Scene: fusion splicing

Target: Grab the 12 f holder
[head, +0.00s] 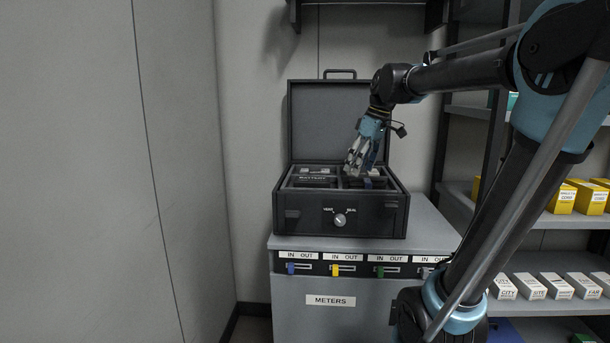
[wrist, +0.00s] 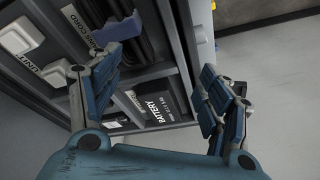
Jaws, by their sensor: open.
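A black case (head: 341,222) stands open on a grey cabinet, its lid (head: 322,120) raised at the back. I cannot make out a label reading 12 f on any holder. In the wrist view, the case compartments hold a white block (wrist: 22,36) by the word UNIT, a dark-blue piece (wrist: 118,28) near a label ending in CORD, and a dark part marked BATTERY (wrist: 160,108). My gripper (head: 358,166) is over the right half of the case, pointing down. In the wrist view my gripper (wrist: 165,72) is open, with nothing between its fingers. The fingers hide part of the compartments.
The grey cabinet (head: 331,322) has a METERS label and coloured IN/OUT slots along its front. Shelves at right carry yellow boxes (head: 562,197) and white boxes (head: 530,286). A wall shelf (head: 366,14) hangs above the case. Open floor lies left of the cabinet.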

